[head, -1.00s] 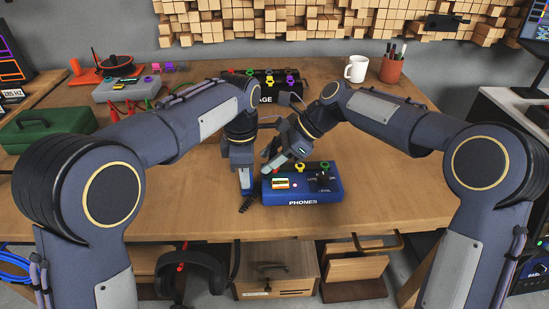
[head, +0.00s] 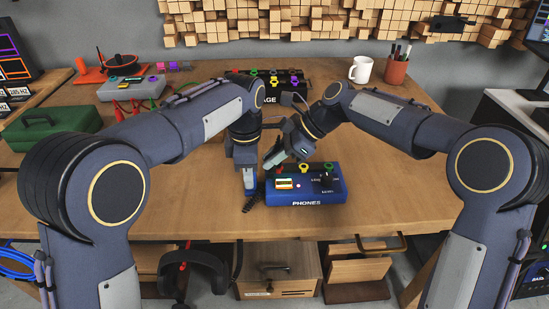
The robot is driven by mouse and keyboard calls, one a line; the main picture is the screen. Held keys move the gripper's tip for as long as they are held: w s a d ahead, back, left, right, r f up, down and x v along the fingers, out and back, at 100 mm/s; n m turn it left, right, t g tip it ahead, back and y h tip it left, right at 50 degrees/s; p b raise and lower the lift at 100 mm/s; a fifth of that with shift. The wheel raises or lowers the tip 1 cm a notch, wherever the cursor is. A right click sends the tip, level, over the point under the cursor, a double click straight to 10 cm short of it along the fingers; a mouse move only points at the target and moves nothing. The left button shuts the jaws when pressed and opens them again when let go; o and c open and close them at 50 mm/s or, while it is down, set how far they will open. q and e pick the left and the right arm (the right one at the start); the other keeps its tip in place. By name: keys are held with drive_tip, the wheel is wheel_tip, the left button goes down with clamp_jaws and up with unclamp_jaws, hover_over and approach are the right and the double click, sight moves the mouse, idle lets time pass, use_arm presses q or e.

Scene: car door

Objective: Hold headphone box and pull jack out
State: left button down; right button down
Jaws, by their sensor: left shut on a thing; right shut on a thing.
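The blue headphone box (head: 306,199), marked PHONES, sits on the wooden table near its front edge. It has a small lit display, a black knob and coloured sockets. My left gripper (head: 249,188) points down just left of the box and is shut, apparently on the jack, which is hidden by the fingers. A dark coiled cable (head: 252,201) hangs below it. My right gripper (head: 269,163) reaches in at the box's back left corner and is shut, apparently on the box; its fingertip contact is unclear. Headphones (head: 205,268) hang under the table's front edge.
Behind my arms stands a black box (head: 285,80) with coloured sockets. A white mug (head: 361,69) and a pen cup (head: 396,70) are at the back right. A green case (head: 52,126) is at the left. The table right of the headphone box is clear.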

drive_tip(key=shift+r, duration=0.65)
drive_tip(key=d, duration=1.8)
drive_tip(key=shift+f, duration=0.15)
use_arm(q)
drive_tip(key=c, duration=1.1)
unclamp_jaws()
drive_tip(key=shift+o, duration=0.3)
wheel_tip(320, 180, up, 12)
drive_tip(key=shift+f, duration=0.1)
drive_tip(key=s+a+r+p, duration=0.1)
drive_tip(key=a+r+p, duration=0.2)
drive_tip(key=r+p, duration=0.5)
drive_tip(key=shift+s+a+r+p, duration=0.3)
drive_tip(key=shift+a+r, duration=0.1)
drive_tip(key=shift+r, duration=0.25)
use_arm(e)
wheel_tip(320, 180, up, 9)
drive_tip(key=shift+f, duration=0.2)
